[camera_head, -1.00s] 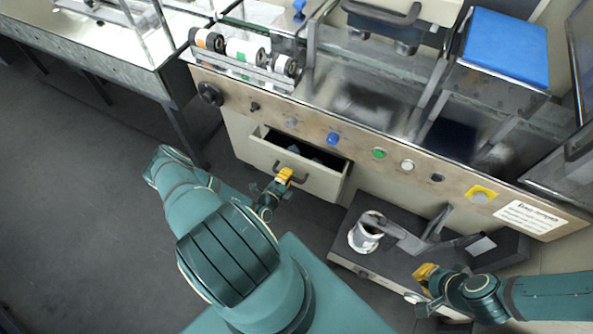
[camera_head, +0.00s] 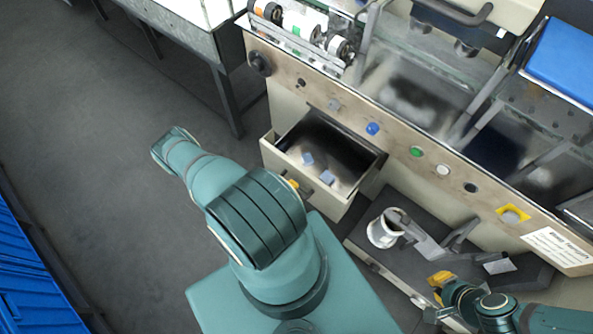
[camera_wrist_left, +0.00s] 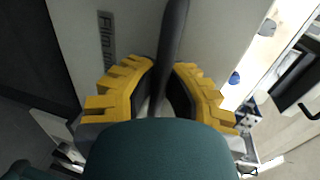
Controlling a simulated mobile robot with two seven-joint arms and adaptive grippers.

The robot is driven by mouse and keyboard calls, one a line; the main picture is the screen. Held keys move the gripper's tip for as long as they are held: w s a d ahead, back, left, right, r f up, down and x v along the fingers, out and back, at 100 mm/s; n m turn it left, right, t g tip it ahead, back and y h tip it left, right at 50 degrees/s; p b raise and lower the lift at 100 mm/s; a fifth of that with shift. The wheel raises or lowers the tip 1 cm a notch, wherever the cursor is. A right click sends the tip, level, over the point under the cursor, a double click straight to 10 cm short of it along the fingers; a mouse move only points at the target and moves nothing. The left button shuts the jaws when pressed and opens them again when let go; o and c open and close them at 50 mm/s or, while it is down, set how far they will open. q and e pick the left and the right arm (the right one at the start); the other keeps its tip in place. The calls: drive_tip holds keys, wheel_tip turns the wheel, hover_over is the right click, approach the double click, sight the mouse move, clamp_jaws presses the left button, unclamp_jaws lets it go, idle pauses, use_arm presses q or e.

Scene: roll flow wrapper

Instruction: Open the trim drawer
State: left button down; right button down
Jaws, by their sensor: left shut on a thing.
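The trim drawer (camera_head: 277,160) stands pulled well out of the machine front, with a few pale blue pieces (camera_head: 327,177) on its floor. My left gripper (camera_head: 293,184) is at the drawer front, mostly hidden behind my own arm. In the left wrist view its yellow fingers are shut around the dark bar handle (camera_wrist_left: 173,35), one finger on each side. A partly hidden label starting with "Film" (camera_wrist_left: 106,40) is on the drawer front there. My right gripper (camera_head: 438,286) hangs at the lower right, apart from the drawer; its finger gap is unclear.
A dark low shelf (camera_head: 372,217) with a white roll (camera_head: 384,230) on it lies right of the drawer. The button panel (camera_head: 395,140) runs above. A metal table (camera_head: 205,50) stands at upper left, a blue crate (camera_head: 30,270) at lower left. Grey floor is clear between.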

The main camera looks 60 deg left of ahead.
use_arm(q)
drive_tip(key=shift+r, duration=0.1)
drive_tip(key=c, duration=1)
unclamp_jaws()
drive_tip(key=v, duration=1.2)
